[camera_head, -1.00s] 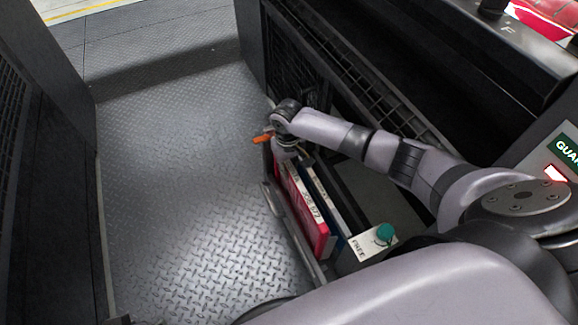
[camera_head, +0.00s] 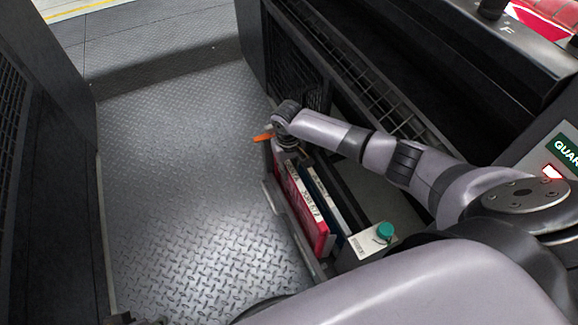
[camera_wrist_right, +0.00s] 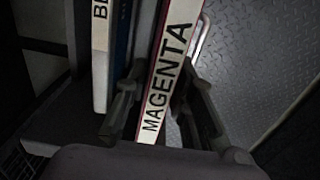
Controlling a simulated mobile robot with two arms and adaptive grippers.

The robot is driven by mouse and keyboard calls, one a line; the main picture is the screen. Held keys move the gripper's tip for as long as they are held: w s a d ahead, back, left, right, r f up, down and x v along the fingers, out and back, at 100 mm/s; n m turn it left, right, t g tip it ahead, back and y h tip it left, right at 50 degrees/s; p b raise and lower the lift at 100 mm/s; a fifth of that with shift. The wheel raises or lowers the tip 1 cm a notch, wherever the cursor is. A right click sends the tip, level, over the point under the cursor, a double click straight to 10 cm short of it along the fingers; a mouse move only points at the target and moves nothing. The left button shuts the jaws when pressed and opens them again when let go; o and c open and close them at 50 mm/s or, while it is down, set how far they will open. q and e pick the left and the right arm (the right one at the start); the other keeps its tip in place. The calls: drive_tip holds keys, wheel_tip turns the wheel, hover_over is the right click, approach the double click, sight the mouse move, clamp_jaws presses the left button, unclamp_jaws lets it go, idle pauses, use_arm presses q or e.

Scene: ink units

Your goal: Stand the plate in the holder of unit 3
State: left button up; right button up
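The red-magenta plate (camera_head: 321,238) stands on edge in a low rack beside the machine. Its white top edge reads MAGENTA in the right wrist view (camera_wrist_right: 164,88). A dark blue plate (camera_head: 334,222) stands parallel just right of it; its label (camera_wrist_right: 100,50) is partly cut off. My right gripper (camera_head: 285,150) is at the far end of the magenta plate, pointing down. In the wrist view its fingers (camera_wrist_right: 163,100) straddle that plate, with a gap on the left side. The fingertips are hidden in the head view. My left gripper is not seen. I cannot identify unit 3's holder.
A metal rail (camera_head: 292,226) runs along the rack's left side. A white panel with a teal knob (camera_head: 384,231) stands at the rack's near end. An orange lever (camera_head: 263,137) juts out by my wrist. The tread-plate floor (camera_head: 200,200) to the left is clear.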

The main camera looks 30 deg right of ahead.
drive_tip(key=o, duration=0.4)
drive_tip(key=shift+r, duration=0.15)
wheel_tip(320, 180, up, 12)
drive_tip(key=shift+a+f, duration=0.1)
idle(0.3)
use_arm(q)
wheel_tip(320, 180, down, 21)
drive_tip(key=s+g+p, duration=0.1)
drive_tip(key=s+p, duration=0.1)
drive_tip(key=p, duration=0.5)
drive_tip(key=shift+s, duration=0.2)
use_arm(e)
wheel_tip(320, 180, up, 5)
drive_tip(key=shift+f, duration=0.1)
